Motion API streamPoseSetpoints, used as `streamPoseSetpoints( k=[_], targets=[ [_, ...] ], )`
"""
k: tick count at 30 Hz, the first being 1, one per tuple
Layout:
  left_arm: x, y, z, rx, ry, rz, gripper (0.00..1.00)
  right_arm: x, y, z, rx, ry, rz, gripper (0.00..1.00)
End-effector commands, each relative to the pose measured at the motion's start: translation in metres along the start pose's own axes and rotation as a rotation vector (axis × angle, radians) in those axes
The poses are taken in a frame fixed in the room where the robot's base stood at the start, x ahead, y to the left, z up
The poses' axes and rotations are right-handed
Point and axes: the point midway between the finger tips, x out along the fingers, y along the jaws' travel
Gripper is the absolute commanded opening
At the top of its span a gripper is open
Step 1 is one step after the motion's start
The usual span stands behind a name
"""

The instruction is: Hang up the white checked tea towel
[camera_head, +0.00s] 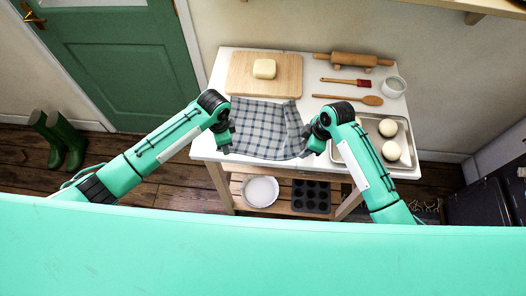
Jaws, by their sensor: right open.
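The white checked tea towel (262,128), with dark blue-grey checks, lies on the white table top (312,88) and reaches its front edge. Its right side looks rumpled. My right gripper (307,147) is open at the towel's right front corner; I cannot tell whether it touches the cloth. My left gripper (228,143) is at the towel's left front edge, seen from above, and its fingers are too small and dark to read. No hook or rail for the towel shows clearly.
A board (240,85) with dough (264,69) is behind the towel. A lower shelf holds a white bowl (260,191) and muffin tin (311,196).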

Motion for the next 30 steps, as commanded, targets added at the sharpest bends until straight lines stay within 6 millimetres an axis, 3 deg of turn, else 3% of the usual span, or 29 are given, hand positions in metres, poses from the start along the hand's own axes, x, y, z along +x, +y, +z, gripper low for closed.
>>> streamPoseSetpoints(
  k=[28, 30],
  targets=[
    [0.010, 0.001, 0.000, 0.000, 0.000, 0.001, 0.42, 0.015, 0.000, 0.005, 0.000, -0.001, 0.001, 0.42],
    [0.010, 0.001, 0.000, 0.000, 0.000, 0.001, 0.35, 0.015, 0.000, 0.005, 0.000, 0.000, 0.001, 0.35]
  ],
)
